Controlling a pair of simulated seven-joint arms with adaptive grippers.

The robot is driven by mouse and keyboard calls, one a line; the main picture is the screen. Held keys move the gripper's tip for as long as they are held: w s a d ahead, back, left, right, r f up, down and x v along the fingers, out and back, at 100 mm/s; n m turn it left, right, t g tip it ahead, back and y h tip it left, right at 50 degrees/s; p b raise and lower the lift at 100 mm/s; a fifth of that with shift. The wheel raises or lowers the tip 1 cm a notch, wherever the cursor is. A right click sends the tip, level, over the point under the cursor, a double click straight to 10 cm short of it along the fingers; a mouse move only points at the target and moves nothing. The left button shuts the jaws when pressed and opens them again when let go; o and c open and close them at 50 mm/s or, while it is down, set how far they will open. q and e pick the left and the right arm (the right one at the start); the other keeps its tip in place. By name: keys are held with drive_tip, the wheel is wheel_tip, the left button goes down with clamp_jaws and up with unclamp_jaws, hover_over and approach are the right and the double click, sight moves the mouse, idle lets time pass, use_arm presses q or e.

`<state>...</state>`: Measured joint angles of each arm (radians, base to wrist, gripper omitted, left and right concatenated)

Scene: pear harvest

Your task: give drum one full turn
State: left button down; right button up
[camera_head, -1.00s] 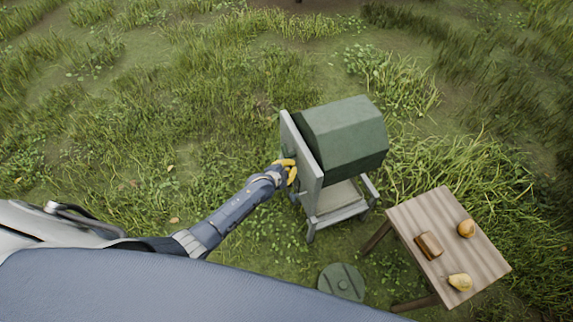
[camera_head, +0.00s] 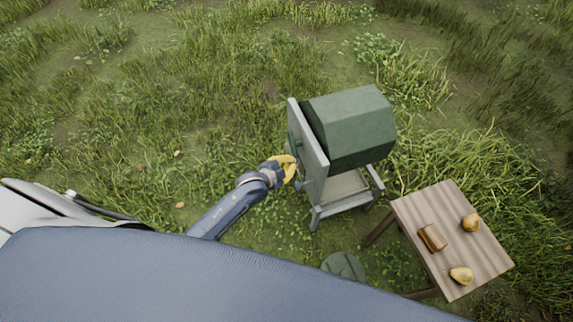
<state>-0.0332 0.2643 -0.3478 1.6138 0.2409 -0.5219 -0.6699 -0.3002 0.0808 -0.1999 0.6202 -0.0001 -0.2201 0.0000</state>
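The green drum (camera_head: 352,126) is a faceted barrel mounted on a grey wooden stand (camera_head: 314,158) in the middle of the head view. My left gripper (camera_head: 290,168), with yellow fingers, is at the left side of the stand's upright board, where the crank side of the drum is. The fingers look close to or around something there, but the handle is hidden, and I cannot tell whether they are shut on it. My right gripper is not in view.
A wooden table (camera_head: 445,215) stands to the right with a brown block (camera_head: 432,238) and two pears (camera_head: 461,275) (camera_head: 471,222) on it. A round green lid (camera_head: 345,266) lies on the grass below the stand. Grass around is open.

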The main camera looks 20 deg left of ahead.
sight(296, 154)
use_arm(q)
drive_tip(key=shift+a+f+x, duration=0.15)
drive_tip(key=shift+a+x, duration=0.2)
drive_tip(key=shift+x, duration=1.5)
drive_tip(key=shift+a+f+x, duration=0.1)
drive_tip(key=shift+a+x, duration=0.3)
drive_tip(key=shift+x, duration=1.45)
drive_tip(key=shift+a+f+x, duration=0.15)
drive_tip(key=shift+a+x, duration=0.2)
drive_tip(key=shift+x, duration=1.45)
drive_tip(key=shift+w, duration=0.1)
